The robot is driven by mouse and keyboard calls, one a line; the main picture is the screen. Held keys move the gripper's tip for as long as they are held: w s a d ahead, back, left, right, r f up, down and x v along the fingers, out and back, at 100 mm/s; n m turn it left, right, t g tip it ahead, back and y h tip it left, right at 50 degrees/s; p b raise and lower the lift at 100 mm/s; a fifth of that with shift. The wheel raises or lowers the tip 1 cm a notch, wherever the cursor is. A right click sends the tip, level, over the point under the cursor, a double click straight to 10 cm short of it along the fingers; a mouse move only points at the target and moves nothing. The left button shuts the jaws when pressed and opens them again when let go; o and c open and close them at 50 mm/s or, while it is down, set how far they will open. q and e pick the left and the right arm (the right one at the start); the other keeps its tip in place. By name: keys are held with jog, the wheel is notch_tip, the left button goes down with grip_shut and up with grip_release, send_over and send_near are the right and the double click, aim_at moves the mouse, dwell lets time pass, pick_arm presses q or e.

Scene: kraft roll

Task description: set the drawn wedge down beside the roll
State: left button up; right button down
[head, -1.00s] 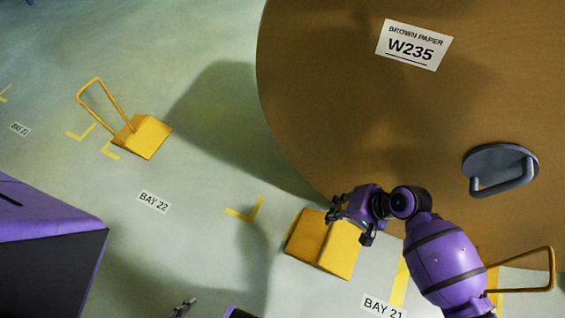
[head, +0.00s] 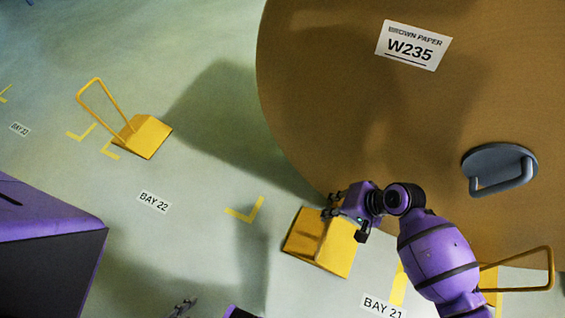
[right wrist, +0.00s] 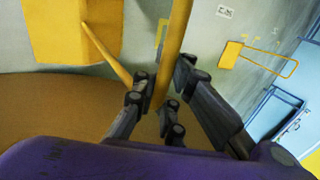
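The roll (head: 330,110) is a huge brown cylinder marked W235. A yellow wedge (head: 316,247) is at its lower left edge, just above the BAY 21 label. My right gripper (head: 346,216) is over this wedge. In the right wrist view the wedge's block (right wrist: 70,30) is at the upper left, and its yellow handle bar (right wrist: 173,35) runs between the gripper's fingers (right wrist: 163,90), which close around it. I cannot tell whether the wedge touches the floor. My left gripper (head: 183,306) shows only as small fingertips at the bottom edge; its opening is unclear.
Another yellow wedge (head: 147,138) with an upright handle stands on the floor at upper left. A further yellow handle (head: 551,270) shows right of my right arm. A grey plate with a handle (head: 500,168) is on the roll's face. The floor around BAY 22 (head: 154,201) is clear.

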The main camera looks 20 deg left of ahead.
jog(key=shift+w+a+f, duration=0.1)
jog(key=shift+f, duration=0.1)
dwell(0.3)
jog(key=shift+f+b, duration=0.5)
jog(key=shift+f, duration=0.2)
jog(key=shift+s+d+f, duration=0.2)
jog(key=shift+s+f, duration=0.25)
jog(key=shift+f, duration=0.1)
dwell(0.4)
jog(key=c, duration=2)
grip_release()
jog(key=shift+w+a+f, duration=0.15)
jog(key=shift+w+f, duration=0.05)
jog(key=shift+w, duration=0.1)
jog(key=shift+o, duration=1.2)
jog(key=shift+r, duration=0.25)
